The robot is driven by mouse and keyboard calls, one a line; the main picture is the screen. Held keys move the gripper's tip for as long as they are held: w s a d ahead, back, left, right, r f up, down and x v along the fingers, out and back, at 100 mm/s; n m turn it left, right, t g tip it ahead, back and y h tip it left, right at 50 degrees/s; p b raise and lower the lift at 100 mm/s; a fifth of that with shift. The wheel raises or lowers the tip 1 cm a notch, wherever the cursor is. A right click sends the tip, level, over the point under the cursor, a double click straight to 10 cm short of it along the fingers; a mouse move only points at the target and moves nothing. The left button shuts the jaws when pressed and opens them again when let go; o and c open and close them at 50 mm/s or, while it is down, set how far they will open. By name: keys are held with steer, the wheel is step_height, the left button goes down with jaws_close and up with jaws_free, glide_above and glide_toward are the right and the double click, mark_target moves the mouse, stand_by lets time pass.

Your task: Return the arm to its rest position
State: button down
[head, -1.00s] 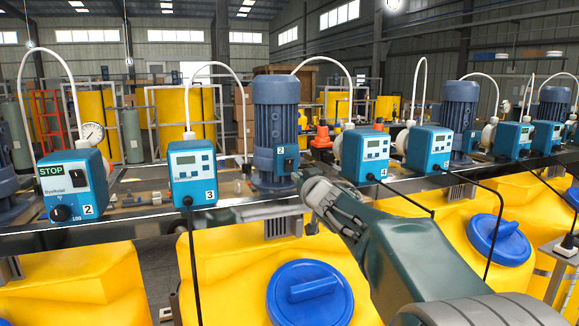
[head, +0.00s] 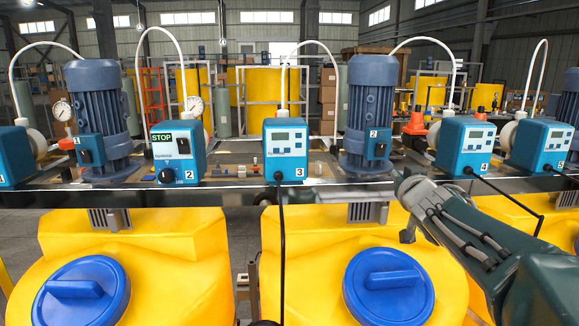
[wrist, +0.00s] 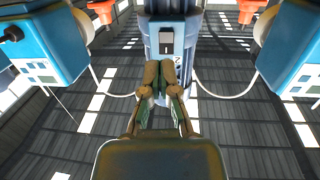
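My arm enters the head view from the lower right, and my gripper end (head: 404,184) is beside the base of the blue-grey motor (head: 371,110) marked 2. The fingers are hard to make out there. In the wrist view, my gripper (wrist: 161,72) has its two fingers side by side with almost no gap, and nothing shows between them.
Blue pump 3 (head: 286,150) and pump 4 (head: 464,146) flank motor 2. Pump 2 (head: 177,152) carries a STOP display. A dark rail (head: 230,184) runs below them. Yellow tanks with blue lids (head: 388,284) stand in front. Hoses and a black cable (head: 281,240) hang nearby.

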steer(key=s+a+f+g, duration=0.3)
steer(key=s+f, duration=0.3)
steer(key=s, duration=0.4)
steer(key=s+a+f+g+y, duration=0.1)
steer(key=s+a+f+g, duration=0.3)
steer(key=s+f, duration=0.3)
steer(key=s+a+f+n+g, duration=0.1)
steer(key=s+a+f+g, duration=0.3)
steer(key=s, duration=1)
step_height(320, 180, down, 3)
steer(key=shift+a+y, duration=0.4)
steer(key=shift+a, duration=0.2)
